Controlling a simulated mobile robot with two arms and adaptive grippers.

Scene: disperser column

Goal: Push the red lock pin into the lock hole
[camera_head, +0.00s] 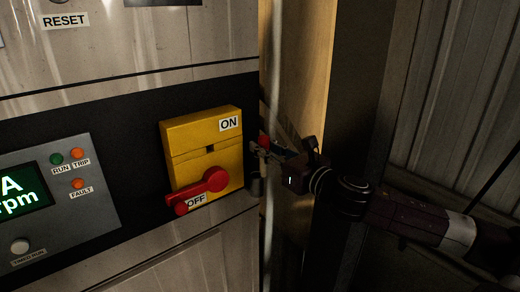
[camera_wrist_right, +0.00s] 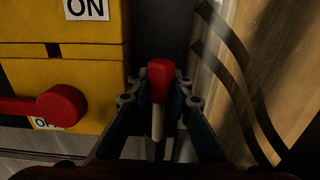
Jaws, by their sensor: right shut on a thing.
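The red lock pin (camera_wrist_right: 160,81) has a red head and a grey shaft (camera_wrist_right: 157,122). My right gripper (camera_wrist_right: 160,102) is shut on it, with the head between the fingertips and the shaft running down between the fingers. In the head view the right gripper (camera_head: 266,150) is just right of the yellow switch box (camera_head: 190,135), and only a bit of the red head shows. A small dark hole (camera_head: 210,149), seemingly the lock hole, is in the box's face above the red handle (camera_head: 198,189); it also shows in the wrist view (camera_wrist_right: 53,50). The pin is apart from it. My left gripper is not in view.
The red handle lies across the box near the OFF label (camera_head: 196,200); the ON label (camera_head: 229,124) is above. A grey panel with a green display (camera_head: 25,194) is at left. A pale vertical cable or pipe (camera_head: 274,60) runs beside the cabinet.

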